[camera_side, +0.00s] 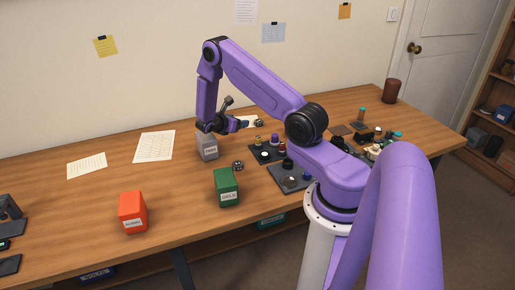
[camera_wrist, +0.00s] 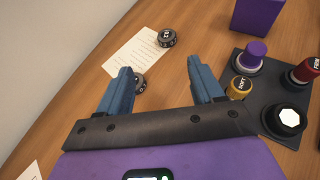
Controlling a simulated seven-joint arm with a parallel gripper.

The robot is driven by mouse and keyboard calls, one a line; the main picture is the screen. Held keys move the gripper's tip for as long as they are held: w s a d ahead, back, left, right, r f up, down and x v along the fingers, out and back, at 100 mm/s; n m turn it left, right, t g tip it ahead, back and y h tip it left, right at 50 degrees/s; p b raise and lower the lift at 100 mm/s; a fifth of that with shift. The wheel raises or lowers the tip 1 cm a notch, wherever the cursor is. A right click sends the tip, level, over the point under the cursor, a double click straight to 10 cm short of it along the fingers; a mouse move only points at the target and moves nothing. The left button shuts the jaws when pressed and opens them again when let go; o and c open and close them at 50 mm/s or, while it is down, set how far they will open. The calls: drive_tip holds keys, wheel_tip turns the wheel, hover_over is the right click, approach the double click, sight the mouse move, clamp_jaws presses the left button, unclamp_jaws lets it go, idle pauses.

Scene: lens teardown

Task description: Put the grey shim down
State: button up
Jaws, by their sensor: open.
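I cannot make out a grey shim for certain in either view. My gripper (camera_wrist: 164,75) is open, with its two blue fingers spread and nothing visibly held between them. In the side view my gripper (camera_side: 243,123) is low over the back of the table, near a grey bin (camera_side: 209,149). A dark round piece with white marks (camera_wrist: 166,38) lies on a printed sheet beyond the fingertips. A second dark round piece (camera_wrist: 140,82) shows beside the left finger, which partly hides it.
A dark tray (camera_wrist: 261,66) with purple, yellow, red and black-and-white capped pieces lies right of my gripper. A green bin (camera_side: 226,188) and an orange bin (camera_side: 132,213) stand nearer the front. A round dark piece (camera_side: 238,165) lies between bins.

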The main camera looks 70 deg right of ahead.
drive_tip(key=s+a+r+m+t+y, duration=0.1)
drive_tip(key=s+a+r+m+y, duration=0.15)
drive_tip(key=a+r, duration=0.7)
drive_tip(key=s+a+r+m+t+y, duration=0.1)
drive_tip(key=a+r+y, duration=0.2)
drive_tip(key=a, duration=1.3)
drive_tip(key=s+a+r+y, duration=0.2)
drive_tip(key=s+a+y, duration=0.2)
drive_tip(key=s+a, duration=0.3)
drive_tip(key=s+a+r+y, duration=0.3)
drive_tip(key=s+a, duration=0.5)
drive_tip(key=s, duration=0.8)
drive_tip(key=shift+s+y, duration=0.4)
drive_tip(key=shift+y, duration=0.15)
drive_tip(key=shift+o, duration=0.6)
